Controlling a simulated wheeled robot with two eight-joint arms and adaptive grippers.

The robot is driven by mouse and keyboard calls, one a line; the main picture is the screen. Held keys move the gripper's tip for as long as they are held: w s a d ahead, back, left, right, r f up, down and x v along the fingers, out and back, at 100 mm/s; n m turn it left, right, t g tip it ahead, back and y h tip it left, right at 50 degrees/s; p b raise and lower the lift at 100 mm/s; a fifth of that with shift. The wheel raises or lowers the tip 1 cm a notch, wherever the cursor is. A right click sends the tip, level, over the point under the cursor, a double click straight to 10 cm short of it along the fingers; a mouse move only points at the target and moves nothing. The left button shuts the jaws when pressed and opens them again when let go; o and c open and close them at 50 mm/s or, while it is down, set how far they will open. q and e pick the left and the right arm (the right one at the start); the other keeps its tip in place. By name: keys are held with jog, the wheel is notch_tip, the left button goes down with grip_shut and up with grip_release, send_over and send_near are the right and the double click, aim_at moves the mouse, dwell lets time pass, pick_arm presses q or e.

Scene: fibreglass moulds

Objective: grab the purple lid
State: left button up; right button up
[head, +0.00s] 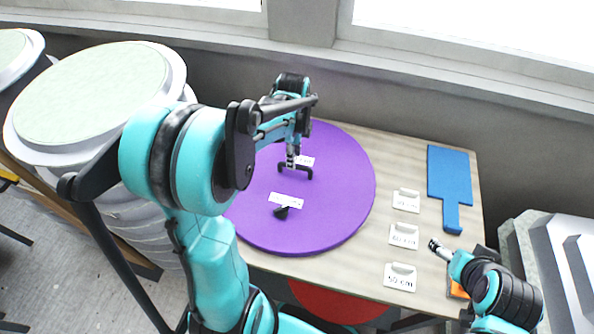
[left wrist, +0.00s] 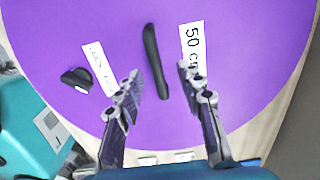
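The purple lid (head: 340,200) is a large round disc lying flat on the wooden table. It has a black bar handle (head: 309,172) near its middle, a black knob (head: 282,213) and white labels. My left gripper (head: 291,160) is above the lid at the handle. In the left wrist view, the left gripper (left wrist: 158,82) is open, with one finger on each side of the black handle (left wrist: 155,60) and the purple lid (left wrist: 240,80) filling the background. Whether the fingers touch the handle I cannot tell. My right gripper (head: 434,244) is over the table's right side, away from the lid.
A blue paddle-shaped board (head: 450,175) and several white label cards (head: 403,235) lie right of the lid on the table (head: 400,150). Stacked round moulds (head: 95,95) stand at the left. Grey stepped moulds (head: 565,260) stand at the right. A window wall runs behind.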

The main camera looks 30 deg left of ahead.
aim_at(295, 172)
pick_arm(q)
jog(key=f, duration=0.5)
jog(key=shift+s+d+b, duration=0.15)
jog(key=shift+d+b, duration=0.05)
jog(key=shift+b, duration=0.1)
grip_shut()
